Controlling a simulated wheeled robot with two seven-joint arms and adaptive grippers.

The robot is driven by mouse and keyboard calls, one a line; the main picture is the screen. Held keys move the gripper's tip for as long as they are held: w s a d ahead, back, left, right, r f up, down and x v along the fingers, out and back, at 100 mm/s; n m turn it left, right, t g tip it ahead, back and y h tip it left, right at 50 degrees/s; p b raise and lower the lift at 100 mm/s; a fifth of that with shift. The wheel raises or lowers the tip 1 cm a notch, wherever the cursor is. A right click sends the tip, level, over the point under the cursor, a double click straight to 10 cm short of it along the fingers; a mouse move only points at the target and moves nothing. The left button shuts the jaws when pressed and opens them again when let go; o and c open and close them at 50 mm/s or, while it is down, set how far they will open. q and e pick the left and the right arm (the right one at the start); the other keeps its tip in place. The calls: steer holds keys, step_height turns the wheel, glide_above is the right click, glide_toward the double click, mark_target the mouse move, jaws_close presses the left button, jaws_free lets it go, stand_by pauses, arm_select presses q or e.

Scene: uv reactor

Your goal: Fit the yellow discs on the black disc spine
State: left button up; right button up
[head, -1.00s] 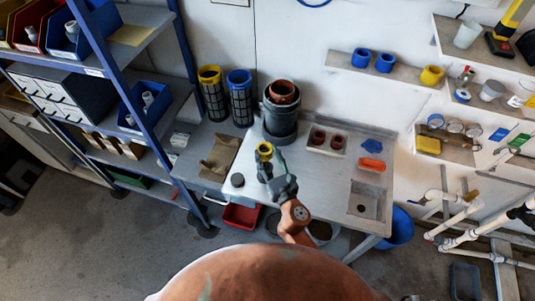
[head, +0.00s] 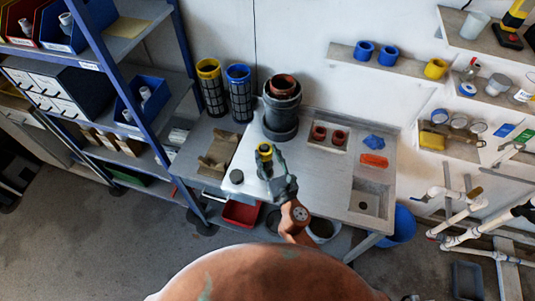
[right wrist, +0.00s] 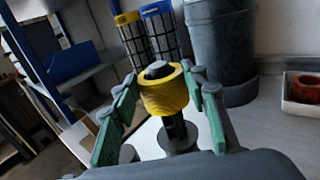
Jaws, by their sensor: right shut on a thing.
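My right gripper (head: 264,158) is shut on a yellow disc (right wrist: 164,95) above the front left of the grey workbench (head: 312,186). The green-padded fingers lie on both sides of the disc in the right wrist view. A dark knob shows at the middle of the disc's top, and a dark shaft (right wrist: 175,126) shows below it, above a round dark base. I cannot tell whether the disc is seated on that shaft. A small black disc (head: 236,176) lies on the bench to the left. My left gripper is not in view.
A large grey pot (head: 281,116) stands behind the gripper, left of a white tray with two brown cups (head: 319,133). Yellow-topped (head: 209,84) and blue-topped (head: 240,90) mesh cylinders stand at the back left. The bench's front middle is clear.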

steer(key=shift+f+b, duration=2.4)
steer(key=shift+f, duration=0.4)
steer(key=shift+f, duration=0.2)
steer(key=o, duration=1.2)
steer(key=shift+s+d, duration=0.1)
steer(key=shift+s, duration=0.05)
steer(key=v, duration=1.1)
steer(key=shift+s+d, duration=0.1)
steer(key=shift+s, duration=0.2)
